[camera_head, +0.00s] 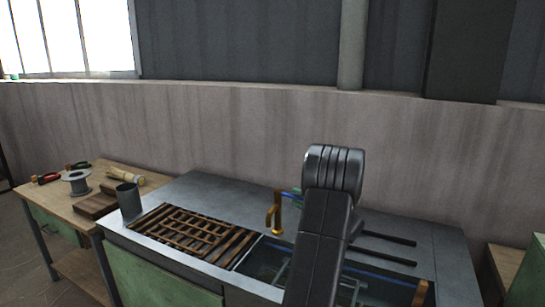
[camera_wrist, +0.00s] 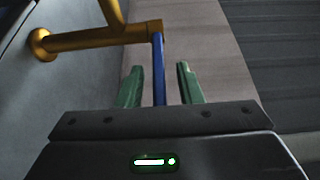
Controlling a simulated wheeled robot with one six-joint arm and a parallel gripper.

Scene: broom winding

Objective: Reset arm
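My gripper (camera_wrist: 159,67) is open, with its two green fingers apart in the wrist view. A thin blue rod (camera_wrist: 158,62) lies between the fingers, with a visible gap on both sides. The rod joins a brass faucet (camera_wrist: 92,40) at its end. In the head view the faucet (camera_head: 276,212) stands at the back of the sink bench, and my gripper (camera_head: 297,193) is beside its top. My arm hides part of the gripper and the bench there.
A concrete wall (camera_head: 200,125) stands behind.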

